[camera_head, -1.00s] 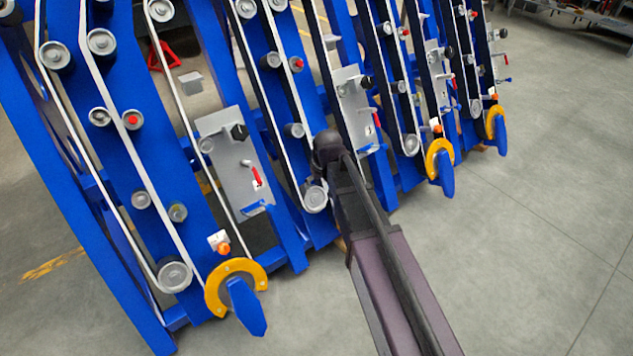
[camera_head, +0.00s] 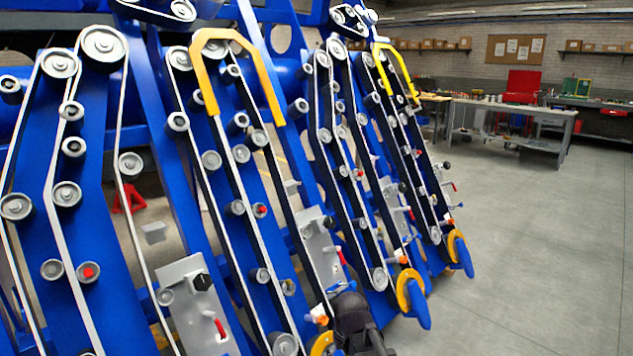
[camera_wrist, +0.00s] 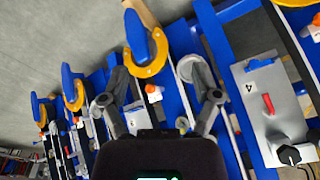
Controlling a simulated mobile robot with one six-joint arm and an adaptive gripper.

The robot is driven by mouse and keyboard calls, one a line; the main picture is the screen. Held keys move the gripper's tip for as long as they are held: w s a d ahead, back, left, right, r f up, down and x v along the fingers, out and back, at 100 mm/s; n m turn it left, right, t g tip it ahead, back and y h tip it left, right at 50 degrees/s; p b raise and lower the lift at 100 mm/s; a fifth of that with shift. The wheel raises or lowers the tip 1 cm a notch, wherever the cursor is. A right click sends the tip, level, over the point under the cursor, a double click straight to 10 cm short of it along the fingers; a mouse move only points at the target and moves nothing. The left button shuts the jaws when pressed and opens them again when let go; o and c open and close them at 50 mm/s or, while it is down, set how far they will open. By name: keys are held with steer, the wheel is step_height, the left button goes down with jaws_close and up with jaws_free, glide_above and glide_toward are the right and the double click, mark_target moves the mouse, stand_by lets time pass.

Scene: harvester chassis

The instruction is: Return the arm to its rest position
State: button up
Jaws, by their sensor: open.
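My gripper (camera_wrist: 160,98) shows in the wrist view with its two fingers spread wide and nothing between them. It is in front of the blue harvester chassis (camera_wrist: 172,80), near a yellow ring guard with a blue tip (camera_wrist: 147,50). In the head view only a dark part of my arm (camera_head: 355,325) shows at the bottom edge, in front of the chassis (camera_head: 95,210). My gripper's fingers are not visible there.
Belts run over several rollers (camera_head: 103,42) on the chassis. Grey plates with red levers (camera_head: 195,300) and yellow hoops (camera_head: 238,50) stand out from it. Open concrete floor (camera_head: 520,250) lies to the right. Workbenches (camera_head: 510,115) stand at the back.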

steer(key=s+d+m+g, duration=0.1)
steer(key=s+d+m, duration=0.2)
steer(key=s+d, duration=0.65)
step_height(320, 180, up, 22)
steer(key=w+p, duration=0.1)
steer(key=p, duration=2.1)
steer(key=shift+d+h, duration=0.3)
steer(key=shift+d, duration=0.05)
steer(key=shift+f, duration=0.1)
stand_by(1.1)
